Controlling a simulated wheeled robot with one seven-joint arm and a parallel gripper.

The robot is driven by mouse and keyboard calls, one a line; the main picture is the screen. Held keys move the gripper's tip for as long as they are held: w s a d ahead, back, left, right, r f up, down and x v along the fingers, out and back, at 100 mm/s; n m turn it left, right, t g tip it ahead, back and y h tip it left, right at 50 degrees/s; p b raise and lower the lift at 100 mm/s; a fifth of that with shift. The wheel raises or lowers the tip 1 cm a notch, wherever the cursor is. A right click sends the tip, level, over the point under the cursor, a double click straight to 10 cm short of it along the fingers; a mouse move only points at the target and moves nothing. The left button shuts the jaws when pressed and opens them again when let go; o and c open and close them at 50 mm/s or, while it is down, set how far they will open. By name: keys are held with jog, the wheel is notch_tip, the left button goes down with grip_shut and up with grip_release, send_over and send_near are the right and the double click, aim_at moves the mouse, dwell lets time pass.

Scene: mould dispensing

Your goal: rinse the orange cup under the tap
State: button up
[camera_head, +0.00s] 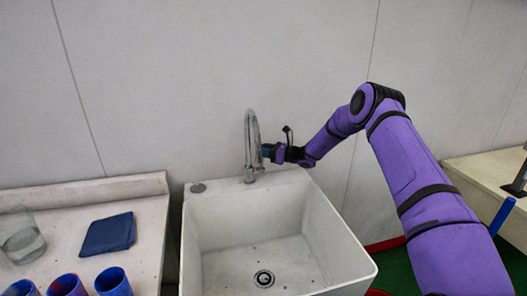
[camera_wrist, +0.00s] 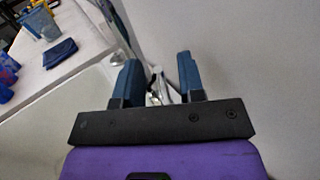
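The silver tap (camera_head: 247,145) rises from the back of the white sink (camera_head: 345,256) and curves over at the top. My gripper (camera_head: 267,151) is beside the tap on its right, at the back edge of the sink. In the wrist view my two blue fingers (camera_wrist: 157,65) are spread apart, with metal tap parts (camera_wrist: 156,88) showing between them. Whether they touch the tap I cannot tell. I see no plainly orange cup. Several blue cups with reddish patches, among them one cup (camera_head: 113,282), stand at the lower left, partly cut off.
A pale counter (camera_head: 148,225) adjoins the sink's left side. It holds a dark blue folded cloth (camera_head: 108,235) and a clear container (camera_head: 21,240). The sink basin is empty, with a round drain (camera_head: 264,278). The wall is close behind the tap.

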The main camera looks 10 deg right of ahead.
jog(key=shift+w+a, duration=0.15)
jog(key=shift+a, duration=0.15)
jog(key=shift+c, duration=0.5)
grip_shut()
jog(key=shift+s+n+y, duration=0.4)
jog(key=shift+s+n, duration=0.25)
jog(key=shift+n, duration=0.05)
jog(key=shift+o, duration=0.5)
grip_release()
jog(key=shift+d, duration=0.1)
jog(key=v, duration=1)
jog(key=shift+s+d, duration=0.2)
jog(key=shift+s, duration=0.1)
